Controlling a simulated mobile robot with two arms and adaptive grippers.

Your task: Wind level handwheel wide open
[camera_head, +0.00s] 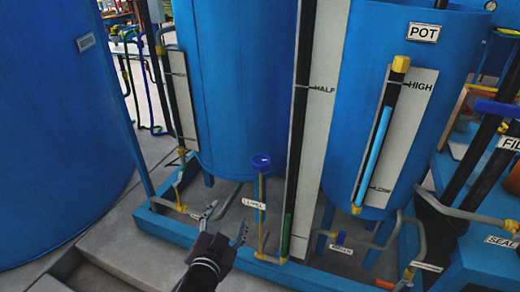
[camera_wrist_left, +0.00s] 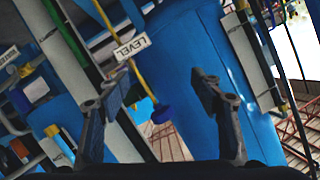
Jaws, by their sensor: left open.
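The level handwheel (camera_head: 261,161) is a small blue wheel on top of a thin upright yellow stem. Its white label (camera_head: 254,204) hangs on the stem below it. My left gripper (camera_head: 227,220) is open and empty, to the left of the stem and lower in the picture than the wheel. In the left wrist view the blue wheel (camera_wrist_left: 163,113) shows between the two spread fingers (camera_wrist_left: 160,90), apart from both. The LEVEL label (camera_wrist_left: 132,46) is readable there. My right gripper is in neither view.
A blue tank (camera_head: 235,80) stands behind the wheel. A tall gauge board (camera_head: 318,120) marked HALF stands to its right. The POT tank (camera_head: 400,60) is farther right. A blue base frame (camera_head: 165,228) with pipes runs below, beside grey steps (camera_head: 120,250).

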